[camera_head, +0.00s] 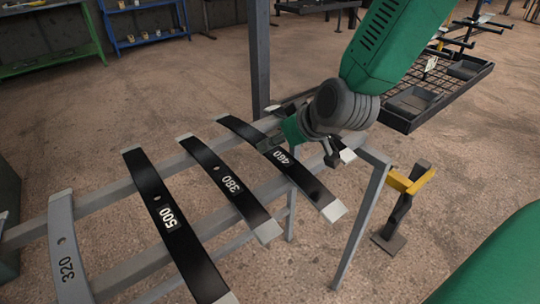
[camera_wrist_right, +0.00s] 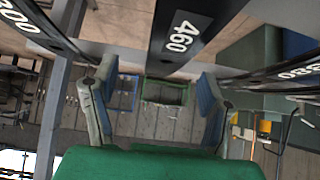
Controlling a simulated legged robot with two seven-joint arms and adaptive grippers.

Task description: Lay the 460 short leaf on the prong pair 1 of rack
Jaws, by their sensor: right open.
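The 460 short leaf (camera_head: 284,166) is a dark, slightly curved strip with pale ends. My right gripper (camera_wrist_right: 156,76) is open and empty in the right wrist view. The 460 leaf (camera_wrist_right: 186,28) shows beyond its fingertips, between them and nearer the right finger. My left gripper is not in view.
A grey post (camera_head: 259,55) stands behind the rails. A yellow-topped stand (camera_head: 410,181) is to the right. Open floor lies between the rails and the back benches.

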